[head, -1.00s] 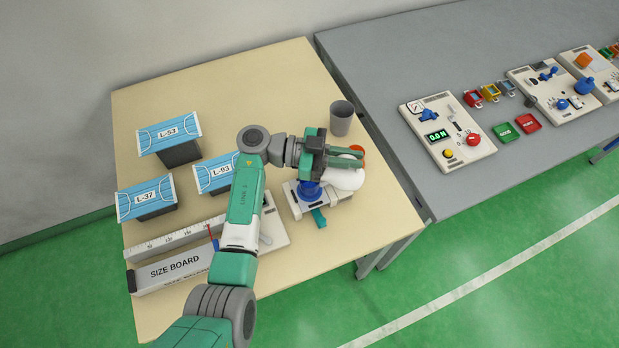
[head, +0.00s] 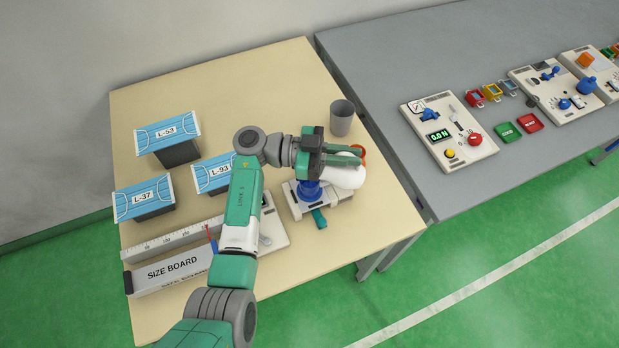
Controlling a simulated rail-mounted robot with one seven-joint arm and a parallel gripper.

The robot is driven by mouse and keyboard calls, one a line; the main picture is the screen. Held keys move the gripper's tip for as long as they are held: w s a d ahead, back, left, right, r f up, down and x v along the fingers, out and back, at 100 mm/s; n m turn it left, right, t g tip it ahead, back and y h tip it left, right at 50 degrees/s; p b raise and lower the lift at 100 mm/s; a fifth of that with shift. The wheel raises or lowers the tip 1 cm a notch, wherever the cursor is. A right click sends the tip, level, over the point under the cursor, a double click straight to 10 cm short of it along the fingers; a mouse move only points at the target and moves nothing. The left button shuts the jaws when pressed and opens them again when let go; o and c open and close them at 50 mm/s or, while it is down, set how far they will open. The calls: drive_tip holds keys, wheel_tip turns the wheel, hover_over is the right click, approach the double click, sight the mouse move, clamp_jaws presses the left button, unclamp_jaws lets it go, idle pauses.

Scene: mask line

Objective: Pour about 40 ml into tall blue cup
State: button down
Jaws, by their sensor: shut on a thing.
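My gripper (head: 343,155) is shut on a white rounded container (head: 347,176) with an orange-red ring (head: 359,152) at its far right end. The container looks tipped over, lying close to sideways. A blue cup (head: 309,191) stands just left of the container, partly hidden under my gripper, on a white device (head: 336,208) with a teal part in front. Its height and inside are hidden. I cannot see any liquid or stream.
A grey cup (head: 341,118) stands behind my gripper. Mask stands labelled L-53 (head: 169,134), L-37 (head: 143,197) and L-93 (head: 213,173) are at left. A size board (head: 172,268) lies in front. A grey table (head: 400,65) with panels is at right.

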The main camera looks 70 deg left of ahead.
sight(364, 172)
drive_tip(key=p, duration=0.2)
drive_tip(key=r+p, duration=0.1)
drive_tip(key=shift+w+d+r+g+p, duration=0.1)
drive_tip(key=shift+w+d+g+p, duration=0.1)
drive_tip(key=shift+w+g+p, duration=0.2)
drive_tip(key=f, duration=0.1)
drive_tip(key=f+g+y+p, duration=0.1)
drive_tip(key=w+f, duration=0.1)
drive_tip(key=shift+d+g, duration=0.3)
drive_tip(key=shift+g, duration=0.1)
drive_tip(key=p, duration=0.3)
drive_tip(key=shift+w+d+r+g+y, duration=0.1)
drive_tip(key=shift+d+r+g+y, duration=0.05)
drive_tip(key=shift+r+g+y, duration=0.2)
drive_tip(key=shift+w+r+g+y+p, duration=0.15)
drive_tip(key=shift+g+y+p, duration=0.1)
drive_tip(key=shift+p, duration=0.55)
drive_tip(key=shift+w+d+f+g+y, duration=0.2)
drive_tip(key=shift+w+f+g+y, duration=0.15)
drive_tip(key=shift+f+g, duration=0.25)
drive_tip(key=shift+w+d+f+g+y, duration=0.2)
drive_tip(key=shift+w+f+g+y, duration=0.15)
drive_tip(key=shift+f, duration=0.45)
